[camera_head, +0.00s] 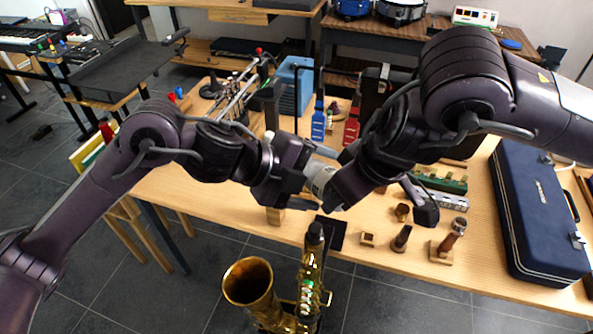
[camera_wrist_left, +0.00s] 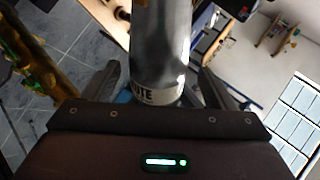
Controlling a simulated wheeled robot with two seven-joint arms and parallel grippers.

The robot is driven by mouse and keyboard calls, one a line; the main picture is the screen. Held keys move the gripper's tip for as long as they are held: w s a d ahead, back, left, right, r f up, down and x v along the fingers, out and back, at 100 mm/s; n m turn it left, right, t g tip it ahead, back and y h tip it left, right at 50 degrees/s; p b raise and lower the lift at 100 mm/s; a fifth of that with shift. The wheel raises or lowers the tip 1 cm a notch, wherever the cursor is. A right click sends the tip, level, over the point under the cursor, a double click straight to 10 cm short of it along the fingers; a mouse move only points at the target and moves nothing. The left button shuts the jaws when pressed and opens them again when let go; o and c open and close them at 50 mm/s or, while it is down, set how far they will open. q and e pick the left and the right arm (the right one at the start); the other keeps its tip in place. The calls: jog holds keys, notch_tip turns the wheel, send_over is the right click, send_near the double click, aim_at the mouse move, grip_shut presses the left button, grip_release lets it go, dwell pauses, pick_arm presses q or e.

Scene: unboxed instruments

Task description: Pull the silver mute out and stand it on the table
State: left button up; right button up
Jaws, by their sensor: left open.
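The silver mute (camera_head: 320,177) is a pale metallic cylinder between my two grippers in the head view, above the table's front edge. In the left wrist view the mute (camera_wrist_left: 158,48) runs up out of the frame, its end with a dark "MUTE" label close to my palm. My left gripper (camera_wrist_left: 160,88) is open, with one finger on each side of the mute; contact cannot be made out. It also shows in the head view (camera_head: 308,180). My right gripper (camera_head: 345,190) is beside the mute, and its fingers are too hidden to read. What the mute sits in is hidden.
The wooden table (camera_head: 460,281) holds small wooden stands and mouthpieces (camera_head: 402,238) at its front and a dark blue case (camera_head: 540,215) at right. A gold saxophone (camera_head: 310,280) stands on the floor in front. Blue and red items (camera_head: 318,122) stand behind my grippers.

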pick_arm(q)
jog(key=shift+x, duration=0.75)
jog(key=shift+c, duration=0.5)
jog(key=c, duration=1)
jog(key=shift+c, duration=0.4)
pick_arm(e)
jog(key=o, duration=1.1)
